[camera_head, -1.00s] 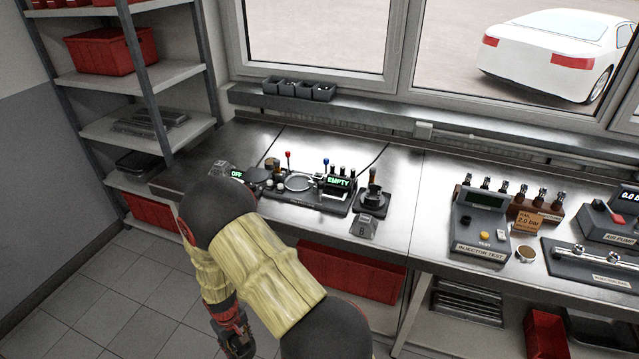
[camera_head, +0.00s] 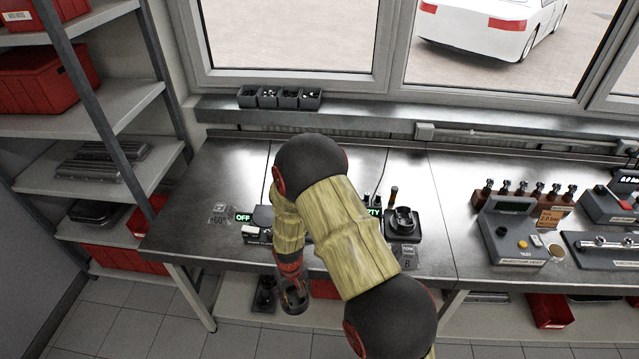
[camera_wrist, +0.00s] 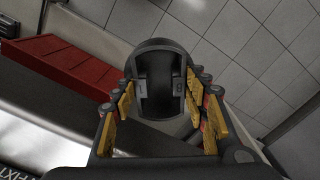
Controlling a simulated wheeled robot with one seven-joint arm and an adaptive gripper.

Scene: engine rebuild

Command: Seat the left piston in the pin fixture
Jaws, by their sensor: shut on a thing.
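My gripper (camera_wrist: 160,108) is shut on a dark cylindrical part, seemingly the piston (camera_wrist: 160,72); yellow finger pads flank it and its hollow side faces the wrist camera. In the head view the gripper hangs low in front of the bench edge, with the dark piston (camera_head: 294,299) at its end. It is apart from the bench. The pin fixture is mostly hidden behind my arm; a green sign ending in "TY" (camera_head: 374,211) shows at the arm's right. Part of a label reading "FIXT" (camera_wrist: 14,170) shows at the wrist view's lower left.
A dark stand (camera_head: 403,228) with a "B" plate (camera_head: 408,261) is right of my arm. An "OFF" display (camera_head: 243,217) is left. The injector tester (camera_head: 511,235) is farther right. A red bin (camera_wrist: 65,68) is below the bench. The bench's left end is mostly clear.

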